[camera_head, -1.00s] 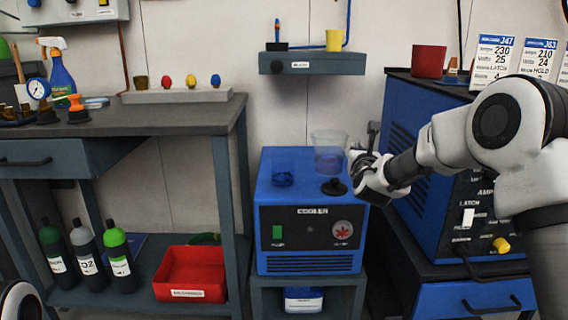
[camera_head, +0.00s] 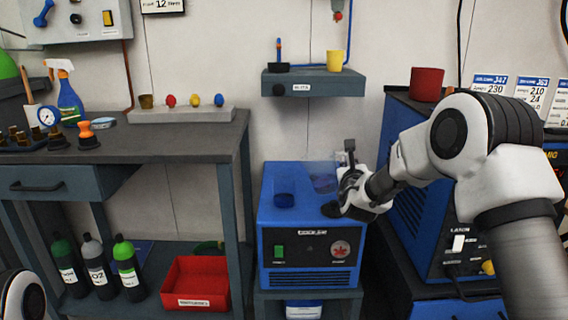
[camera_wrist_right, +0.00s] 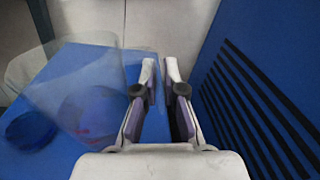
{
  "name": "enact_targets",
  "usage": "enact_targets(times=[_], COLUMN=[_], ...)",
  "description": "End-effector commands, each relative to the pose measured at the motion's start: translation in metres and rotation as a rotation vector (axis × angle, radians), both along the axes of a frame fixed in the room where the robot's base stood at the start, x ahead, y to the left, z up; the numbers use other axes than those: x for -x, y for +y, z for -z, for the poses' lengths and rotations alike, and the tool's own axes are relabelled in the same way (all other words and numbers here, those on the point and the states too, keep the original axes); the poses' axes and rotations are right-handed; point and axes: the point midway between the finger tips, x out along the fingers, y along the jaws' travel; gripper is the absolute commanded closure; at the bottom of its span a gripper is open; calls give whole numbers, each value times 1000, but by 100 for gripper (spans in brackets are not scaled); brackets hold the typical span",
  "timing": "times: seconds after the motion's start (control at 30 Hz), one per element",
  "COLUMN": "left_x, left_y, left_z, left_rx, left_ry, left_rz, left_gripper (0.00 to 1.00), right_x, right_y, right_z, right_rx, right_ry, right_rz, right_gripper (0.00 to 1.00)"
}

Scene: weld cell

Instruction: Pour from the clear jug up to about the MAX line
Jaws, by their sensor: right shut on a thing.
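The clear jug (camera_head: 321,172) is above the right part of the blue cooler's (camera_head: 310,270) top, tilted to the left, with bluish liquid inside. In the right wrist view the jug (camera_wrist_right: 85,85) fills the area left of the fingers. My right gripper (camera_head: 347,178) is shut on the jug at its right side; its fingers (camera_wrist_right: 161,75) partly hide the grip. I cannot make out a MAX line. My left gripper is out of view.
A blue welder (camera_head: 405,215) stands close on the right. A wall shelf (camera_head: 313,83) with a yellow cup (camera_head: 335,60) is above. A workbench (camera_head: 190,140) stands left.

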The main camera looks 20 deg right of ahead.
Motion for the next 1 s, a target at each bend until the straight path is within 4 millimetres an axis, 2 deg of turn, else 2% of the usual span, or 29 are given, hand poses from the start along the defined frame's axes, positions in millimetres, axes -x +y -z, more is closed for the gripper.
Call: enact_targets(times=[0.03,0.27,0.3,0.43,0.53,0.67,1.0], left_x=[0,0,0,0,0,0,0], left_y=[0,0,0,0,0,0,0], left_z=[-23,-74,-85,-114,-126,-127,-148], left_rx=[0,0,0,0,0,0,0], left_ry=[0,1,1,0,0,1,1], left_rz=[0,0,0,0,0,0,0], left_gripper=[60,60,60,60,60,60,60], right_x=[-1,-5,-8,-12,-15,-17,-20], right_y=[3,14,23,33,40,44,53], right_z=[-13,-17,-19,-43,-50,-42,-50], right_rx=[23,127,188,278,329,384,491], right_ry=[9,50,73,103,124,149,186], right_rz=[0,-1,-4,-1,0,0,1], right_gripper=[100,100,100,100,100,100,100])
